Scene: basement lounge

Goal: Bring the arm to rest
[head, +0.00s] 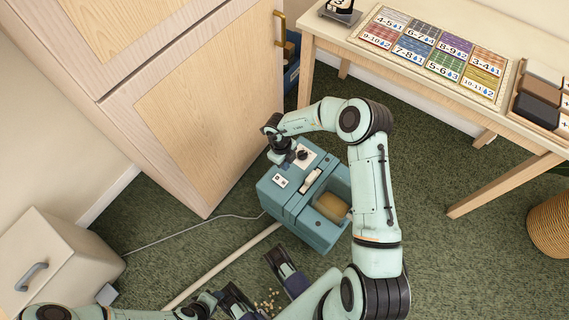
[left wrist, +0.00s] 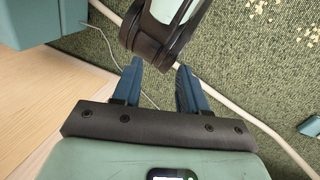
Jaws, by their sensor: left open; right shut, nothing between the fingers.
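My right gripper (head: 278,148) is shut and empty, in the head view, at the top of a teal machine (head: 308,228) beside its dark knob (head: 302,154). I cannot tell whether it touches the knob. My right arm bends over the machine's right side. In the left wrist view my left gripper (left wrist: 160,88) is open. A dark jointed part shows just beyond its fingertips.
A wooden cabinet (head: 205,105) stands left of the machine. A table (head: 405,65) with coloured cards is at the upper right. A pale tube (head: 222,266) and a thin cord cross the green carpet. Pale crumbs (head: 266,302) lie near the bottom. A woven basket (head: 549,226) stands right.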

